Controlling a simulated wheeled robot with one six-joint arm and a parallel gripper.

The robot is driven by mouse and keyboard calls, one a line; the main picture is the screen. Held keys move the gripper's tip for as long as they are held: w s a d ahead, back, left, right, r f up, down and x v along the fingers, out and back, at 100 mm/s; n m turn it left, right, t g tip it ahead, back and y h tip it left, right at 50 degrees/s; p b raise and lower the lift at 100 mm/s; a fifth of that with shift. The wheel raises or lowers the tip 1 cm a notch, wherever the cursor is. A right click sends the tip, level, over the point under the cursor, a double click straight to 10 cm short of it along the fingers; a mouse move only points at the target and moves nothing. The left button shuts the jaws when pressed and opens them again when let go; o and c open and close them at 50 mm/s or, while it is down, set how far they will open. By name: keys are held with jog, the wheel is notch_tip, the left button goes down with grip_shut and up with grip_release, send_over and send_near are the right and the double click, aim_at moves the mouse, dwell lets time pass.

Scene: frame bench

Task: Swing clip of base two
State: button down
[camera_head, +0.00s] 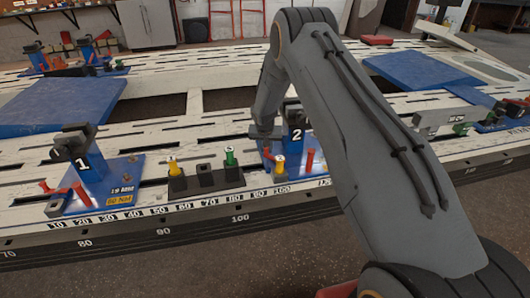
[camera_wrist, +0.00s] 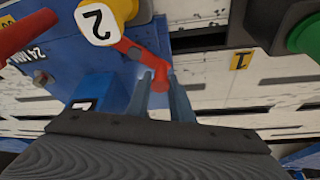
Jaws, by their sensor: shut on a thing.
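Base two (camera_head: 297,136) is a blue block with a white 2, in the middle of the head view on a blue plate, partly hidden by my arm. In the wrist view its blue plate (camera_wrist: 60,62) fills the upper left. Its red clip (camera_wrist: 135,50) is a bent lever, with one end by a yellow knob marked 2 (camera_wrist: 100,20). My gripper (camera_wrist: 160,82) is shut on the clip's free end, a finger on either side.
A thick red post (camera_wrist: 28,32) stands left of the clip in the wrist view. A dark holder (camera_head: 205,180) with yellow and green knobs stands left of base two. Base one (camera_head: 82,165) is farther left. Blue panels lie on the slotted white bench (camera_head: 200,130).

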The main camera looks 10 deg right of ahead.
jog(key=m+b, duration=0.1)
jog(key=w+d+m+h+b, duration=0.1)
jog(key=m, duration=0.1)
jog(key=m+b, duration=0.1)
jog(key=shift+w+d+f+g+h+b, duration=0.1)
jog(key=shift+w+d+g+h+b, duration=0.05)
jog(key=shift+d+g+h+b, duration=0.2)
jog(key=shift+d+m+g+h+b, duration=0.25)
jog(key=shift+d+m+g+b, duration=0.15)
jog(key=shift+m+b, duration=0.6)
jog(key=shift+d+m+g+h+b, duration=0.3)
jog(key=shift+m+b, duration=0.35)
jog(key=shift+m, duration=0.55)
jog(key=shift+d, duration=0.1)
jog(key=c, duration=1.6)
grip_release()
jog(key=shift+o, duration=0.2)
jog(key=shift+r, duration=0.2)
jog(key=shift+p+v, duration=0.5)
jog(key=shift+v, duration=3.3)
jog(key=shift+r, duration=0.15)
